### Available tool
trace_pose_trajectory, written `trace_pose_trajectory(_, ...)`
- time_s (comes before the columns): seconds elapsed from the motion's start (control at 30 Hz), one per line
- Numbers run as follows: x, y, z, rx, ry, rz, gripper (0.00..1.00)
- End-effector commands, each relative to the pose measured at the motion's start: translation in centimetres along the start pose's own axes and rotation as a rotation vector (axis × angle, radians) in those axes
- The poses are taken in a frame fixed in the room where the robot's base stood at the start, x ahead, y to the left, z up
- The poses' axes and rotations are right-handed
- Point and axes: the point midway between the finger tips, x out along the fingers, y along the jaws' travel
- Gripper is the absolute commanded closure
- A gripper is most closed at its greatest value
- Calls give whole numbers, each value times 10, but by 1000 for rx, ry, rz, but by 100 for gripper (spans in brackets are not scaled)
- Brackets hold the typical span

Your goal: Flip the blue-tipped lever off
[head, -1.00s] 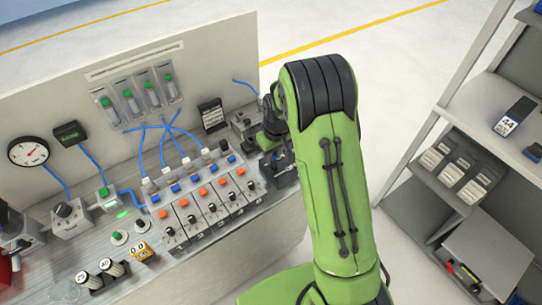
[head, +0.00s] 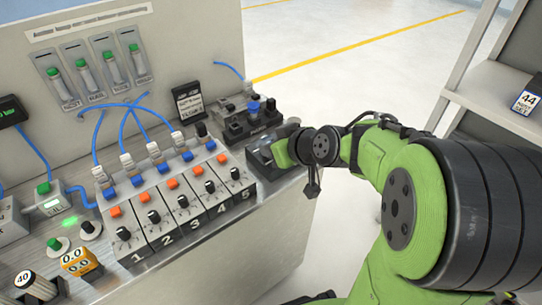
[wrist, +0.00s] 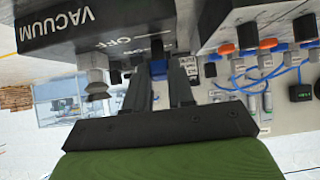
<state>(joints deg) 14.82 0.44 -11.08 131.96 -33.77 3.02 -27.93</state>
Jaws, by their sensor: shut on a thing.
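The black VACUUM block (wrist: 75,32) with OFF lettering fills the upper left of the wrist view, and its lettering is upside down. The lever's blue tip (wrist: 158,66) shows just below the block, between the two dark fingers of my gripper (wrist: 160,72). The fingers are shut on it. In the head view my gripper (head: 275,152) reaches the right end of the bench from the right. The wrist hides the fingertips and the lever there, so the lever's angle is unclear.
A small block with a blue knob (head: 253,107) stands just behind my gripper. A grey shelf (head: 490,95) is at the right.

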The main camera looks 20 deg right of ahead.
Motion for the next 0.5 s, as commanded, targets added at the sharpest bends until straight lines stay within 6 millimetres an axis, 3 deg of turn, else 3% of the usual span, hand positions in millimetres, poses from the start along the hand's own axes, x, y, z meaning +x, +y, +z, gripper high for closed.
trace_pose_trajectory(0.5, -2, 0, 4, 2, 65, -1, 100)
